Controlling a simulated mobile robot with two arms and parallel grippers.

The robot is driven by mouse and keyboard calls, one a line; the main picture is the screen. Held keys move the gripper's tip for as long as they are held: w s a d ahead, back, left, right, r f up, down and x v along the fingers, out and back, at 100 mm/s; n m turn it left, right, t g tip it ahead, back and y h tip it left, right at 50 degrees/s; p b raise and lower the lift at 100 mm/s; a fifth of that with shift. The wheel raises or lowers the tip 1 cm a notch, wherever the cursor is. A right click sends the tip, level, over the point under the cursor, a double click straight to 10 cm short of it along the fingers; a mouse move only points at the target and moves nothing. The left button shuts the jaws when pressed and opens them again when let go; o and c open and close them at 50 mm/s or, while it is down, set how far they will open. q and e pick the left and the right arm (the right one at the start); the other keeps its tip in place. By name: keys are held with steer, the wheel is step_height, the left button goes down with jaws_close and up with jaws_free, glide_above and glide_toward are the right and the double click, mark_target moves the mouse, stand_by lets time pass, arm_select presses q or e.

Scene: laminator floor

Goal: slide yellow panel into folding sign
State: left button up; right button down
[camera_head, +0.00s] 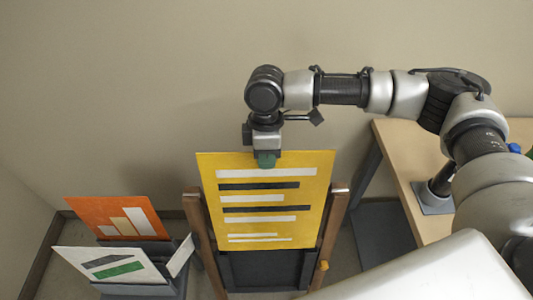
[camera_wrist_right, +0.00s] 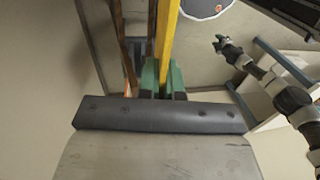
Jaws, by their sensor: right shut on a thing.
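The yellow panel (camera_head: 304,230), with white and black bars, hangs upright in the head view. My right gripper (camera_head: 265,160) is shut on the middle of its top edge; its green fingers (camera_wrist_right: 162,78) flank the panel's edge (camera_wrist_right: 168,32) in the right wrist view. The folding sign has a wooden frame (camera_head: 334,226) and a dark board (camera_head: 265,270). The panel overlaps the space between its posts, its top above them and its lower edge over the board. I cannot tell whether it sits in the frame. An arm in the wrist view may be my left; its jaw state is unclear.
An orange panel (camera_head: 88,212) and a white panel (camera_head: 78,262) stand in a grey holder (camera_head: 150,290) at lower left. A wooden table (camera_head: 400,160) with a grey bracket (camera_head: 433,203) stands at right. A plain wall (camera_head: 130,80) lies behind.

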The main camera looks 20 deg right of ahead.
steer(key=shift+f, duration=0.4)
steer(key=shift+s+a+f, duration=0.1)
steer(key=shift+s+f, duration=0.1)
steer(key=shift+f, duration=1.05)
steer(key=shift+s+a+f+b, duration=0.1)
steer(key=shift+s+f+b, duration=0.2)
steer(key=shift+f, duration=1.1)
steer(key=shift+s+a+f+b, duration=0.1)
steer(key=shift+s+f+b, duration=0.2)
steer(key=shift+f, duration=1.1)
steer(key=shift+s+f+b, duration=0.15)
steer(key=shift+f+b, duration=0.2)
steer(key=shift+f, duration=1.05)
steer(key=b, duration=0.3)
glide_toward(267, 239)
steer(key=shift+s+a+f+b, duration=0.1)
steer(key=shift+s+f+b, duration=0.15)
steer(key=shift+f+b, duration=0.95)
steer(key=shift+s+a+f+b, duration=0.1)
steer(key=shift+s+f+b, duration=0.2)
steer(key=shift+f, duration=1.7)
steer(key=shift+s+f+b, duration=0.15)
steer(key=shift+f+b, duration=0.65)
steer(key=shift+f, duration=0.8)
steer(key=c, duration=1.2)
jaws_free()
